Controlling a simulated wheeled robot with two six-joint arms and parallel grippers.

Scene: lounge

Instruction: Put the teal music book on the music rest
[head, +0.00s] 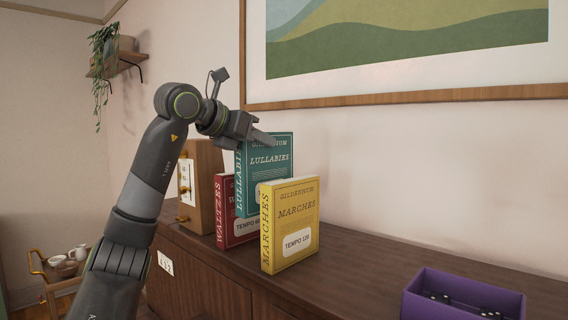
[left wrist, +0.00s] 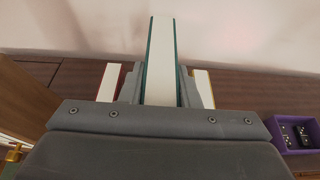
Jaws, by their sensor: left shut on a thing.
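The teal music book (head: 268,165), titled Lullabies, is upright between a red Waltzes book (head: 229,210) and a yellow Marches book (head: 290,225). Its top stands higher than both. My left gripper (head: 262,138) is shut on its top edge from above. In the left wrist view the teal book's pale page edge (left wrist: 163,60) runs between the fingers. The teal book's lower part is hidden behind the yellow book, so I cannot tell whether it touches the cabinet top. No music rest can be made out. My right gripper is not in view.
The books stand on a dark wooden cabinet (head: 390,262). A wooden box with brass knobs (head: 205,175) is behind them at left. A purple box (head: 462,300) with dominoes is at front right. A framed picture (head: 400,98) hangs above. The cabinet top between is clear.

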